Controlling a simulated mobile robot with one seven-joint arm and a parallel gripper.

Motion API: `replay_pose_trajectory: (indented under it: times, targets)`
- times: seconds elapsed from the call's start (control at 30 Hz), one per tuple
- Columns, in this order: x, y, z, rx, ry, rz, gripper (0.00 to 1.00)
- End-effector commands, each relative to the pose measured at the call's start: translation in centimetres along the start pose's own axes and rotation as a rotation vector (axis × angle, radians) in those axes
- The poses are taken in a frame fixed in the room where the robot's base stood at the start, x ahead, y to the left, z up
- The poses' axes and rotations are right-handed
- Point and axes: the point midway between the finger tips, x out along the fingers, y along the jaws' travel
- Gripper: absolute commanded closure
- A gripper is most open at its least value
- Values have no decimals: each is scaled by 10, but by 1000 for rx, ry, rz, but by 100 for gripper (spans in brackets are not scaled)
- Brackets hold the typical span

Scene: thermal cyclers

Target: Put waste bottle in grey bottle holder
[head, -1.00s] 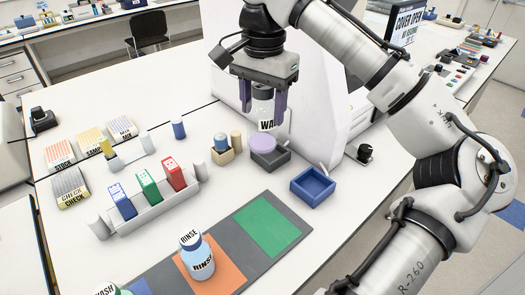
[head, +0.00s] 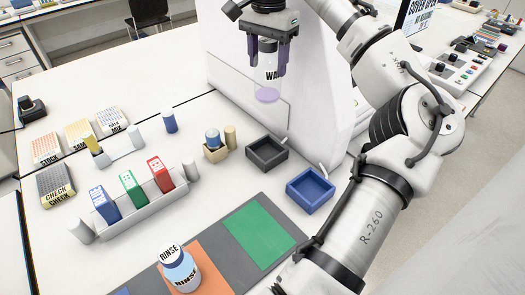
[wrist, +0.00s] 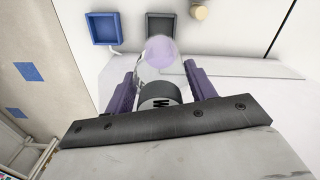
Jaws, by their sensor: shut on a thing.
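The waste bottle (head: 269,76) is clear with a white label reading "WA" and a purple part at its lower end. My gripper (head: 268,70) is shut on it, with purple fingers on both sides, and holds it upright in the air. In the wrist view the bottle (wrist: 160,62) sits between the fingers, its purple end pointing away from my gripper. The grey bottle holder (head: 250,158) is an empty square tray on the table, below and slightly left of the bottle. It also shows in the wrist view (wrist: 151,24), partly behind the bottle.
A blue square holder (head: 326,185) stands empty right of the grey one. A beige holder (head: 216,156) with a blue-capped vial is at its left. A white machine (head: 225,60) stands close behind the bottle. A rinse bottle (head: 182,268) stands on an orange pad in front.

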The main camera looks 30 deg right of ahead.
Motion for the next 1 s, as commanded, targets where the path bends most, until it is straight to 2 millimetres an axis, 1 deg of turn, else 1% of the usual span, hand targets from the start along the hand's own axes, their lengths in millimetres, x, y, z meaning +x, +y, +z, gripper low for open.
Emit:
replay_pose_trajectory:
  times: [0.07,0.17,0.27,0.43,0.57,0.8,0.9,1.0]
  targets:
    - [1,0,-2,3,0,1,69]
    - [10,1,-4,3,-2,1,69]
    - [30,1,-3,3,-5,0,69]
    - [75,1,-4,5,1,0,69]
    - [94,1,-3,5,2,0,69]
    - [136,2,-4,6,3,2,69]
    - [149,1,-4,6,2,2,69]
    - [156,1,-4,6,2,0,69]
